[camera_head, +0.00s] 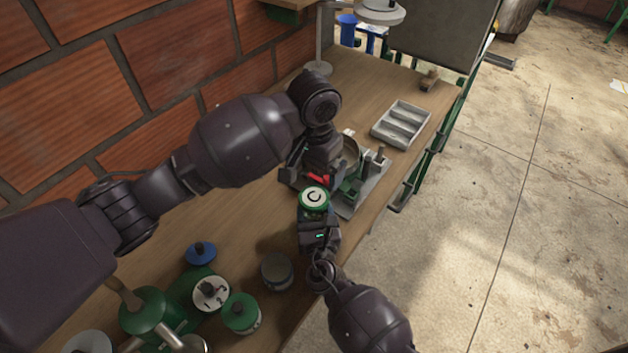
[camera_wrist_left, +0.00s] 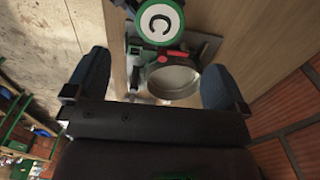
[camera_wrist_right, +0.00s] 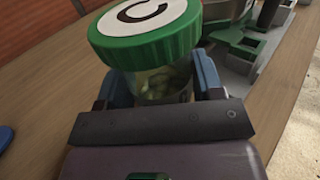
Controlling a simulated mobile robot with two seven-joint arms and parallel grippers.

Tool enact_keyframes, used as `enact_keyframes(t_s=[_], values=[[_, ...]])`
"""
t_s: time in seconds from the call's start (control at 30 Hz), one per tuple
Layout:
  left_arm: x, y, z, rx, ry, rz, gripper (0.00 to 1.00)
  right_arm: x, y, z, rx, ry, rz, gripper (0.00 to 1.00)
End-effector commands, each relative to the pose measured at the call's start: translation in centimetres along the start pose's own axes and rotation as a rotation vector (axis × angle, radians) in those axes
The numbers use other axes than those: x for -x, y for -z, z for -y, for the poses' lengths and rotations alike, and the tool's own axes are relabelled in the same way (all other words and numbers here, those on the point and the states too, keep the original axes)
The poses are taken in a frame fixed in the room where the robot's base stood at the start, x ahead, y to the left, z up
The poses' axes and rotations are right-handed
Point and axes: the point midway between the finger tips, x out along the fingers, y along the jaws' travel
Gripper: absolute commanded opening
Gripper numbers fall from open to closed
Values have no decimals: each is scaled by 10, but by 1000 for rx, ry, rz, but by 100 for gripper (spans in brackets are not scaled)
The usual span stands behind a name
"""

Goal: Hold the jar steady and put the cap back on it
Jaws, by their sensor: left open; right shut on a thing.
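The jar (camera_wrist_right: 160,84) is clear glass with pale green pieces inside. Its green cap (camera_wrist_right: 145,28), with a white disc marked C, sits over the mouth; whether it is screwed tight I cannot tell. The cap also shows in the head view (camera_head: 314,198) and at the top of the left wrist view (camera_wrist_left: 160,22). My right gripper (camera_wrist_right: 158,88) is shut around the jar's glass body below the cap and holds it upright or nearly so. My left gripper (camera_wrist_left: 153,80) is open and empty, just beyond the jar in the head view, its fingers apart from the cap.
A device with a round metal pan (camera_wrist_left: 172,82) and a red part stands just behind the jar. A grey divided tray (camera_head: 401,124) lies farther back. A brick wall borders the bench's left.

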Motion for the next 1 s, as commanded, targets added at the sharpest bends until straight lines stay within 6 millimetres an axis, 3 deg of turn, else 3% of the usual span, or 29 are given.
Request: enact_keyframes(t_s=[0.2, 0.57, 0.6, 0.77, 1.0], values=[[22, 0, 0, 0, 0, 0, 100, 0, 0, 0, 0, 0, 0, 0], [26, 0, 0, 1, 0, 1, 100, 0, 0, 0, 0, 0, 0, 0], [26, 0, 0, 1, 0, 1, 100, 0, 0, 0, 0, 0, 0, 64], [26, 0, 0, 1, 0, 1, 100, 0, 0, 0, 0, 0, 0, 89], [26, 0, 0, 1, 0, 1, 100, 0, 0, 0, 0, 0, 0, 91]])
